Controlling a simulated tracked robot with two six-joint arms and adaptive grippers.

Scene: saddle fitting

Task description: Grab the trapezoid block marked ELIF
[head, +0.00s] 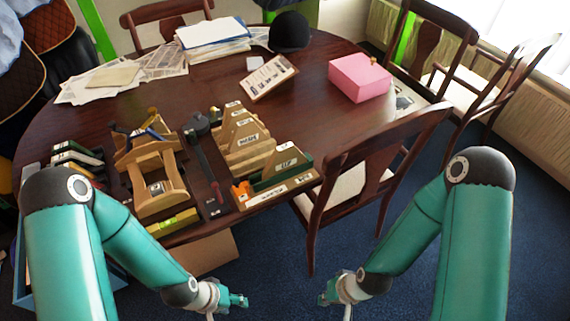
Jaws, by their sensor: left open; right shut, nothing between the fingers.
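Several trapezoid blocks with white labels stand in a wooden rack (270,192) near the table's front edge. The green-edged block in the front row (287,164) has a small label that looks like ELIF, though the lettering is hard to read. A block behind it (247,141) carries another label, too small to read surely. My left gripper (240,300) is open and empty, low in front of the table, below the rack. My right gripper (324,299) is shut and empty, also low, over the blue carpet to the right of the left one.
A wooden saddle-like frame (157,185) and a dark clamp (200,135) stand left of the rack. A pink box (359,77), papers (214,38) and a black hat (290,31) lie farther back. A chair (370,165) stands close at the table's right edge. A cardboard box (205,254) is below the table.

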